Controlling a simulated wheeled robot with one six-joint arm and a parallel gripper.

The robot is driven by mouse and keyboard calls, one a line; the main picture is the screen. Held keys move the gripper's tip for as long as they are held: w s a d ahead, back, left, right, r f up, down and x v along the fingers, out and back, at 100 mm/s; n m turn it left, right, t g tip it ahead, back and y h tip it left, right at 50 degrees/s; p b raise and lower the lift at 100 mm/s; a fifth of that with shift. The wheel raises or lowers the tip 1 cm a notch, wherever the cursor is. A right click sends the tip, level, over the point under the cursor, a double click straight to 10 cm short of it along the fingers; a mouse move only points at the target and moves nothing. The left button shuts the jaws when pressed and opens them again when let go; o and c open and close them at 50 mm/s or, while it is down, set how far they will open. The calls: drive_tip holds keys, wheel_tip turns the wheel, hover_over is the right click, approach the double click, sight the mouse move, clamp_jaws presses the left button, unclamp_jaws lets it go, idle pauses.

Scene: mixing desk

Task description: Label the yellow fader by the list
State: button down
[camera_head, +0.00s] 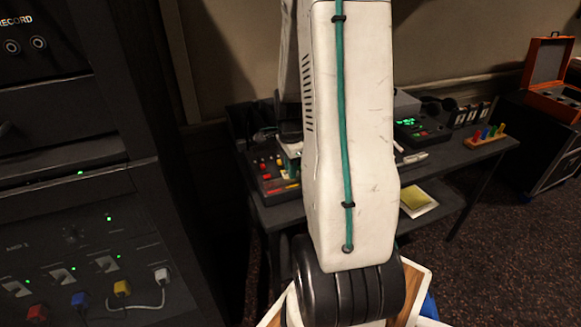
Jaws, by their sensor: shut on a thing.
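A mixing desk (268,178) with red and yellow buttons lies on the dark table, left of my arm. A yellow patch shows at its right part, but I cannot tell whether it is the yellow fader. My gripper (290,150) shows only as a small white and teal end over the desk, mostly hidden behind my large white arm link. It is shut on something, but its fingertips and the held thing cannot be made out. A yellow sheet on a white pad (416,199) lies on the lower shelf; any writing is too small to read.
A dark rack (75,200) with coloured plugs stands close at left. On the table's right are a device with green lights (422,128) and a wooden stand with coloured pegs (485,138). An open orange case (552,85) stands far right. Carpet lies free at lower right.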

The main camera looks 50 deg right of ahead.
drive_tip(key=shift+f, duration=0.1)
drive_tip(key=c, duration=1.3)
unclamp_jaws()
drive_tip(key=shift+o, duration=0.2)
wheel_tip(320, 180, up, 8)
drive_tip(key=shift+f, duration=0.1)
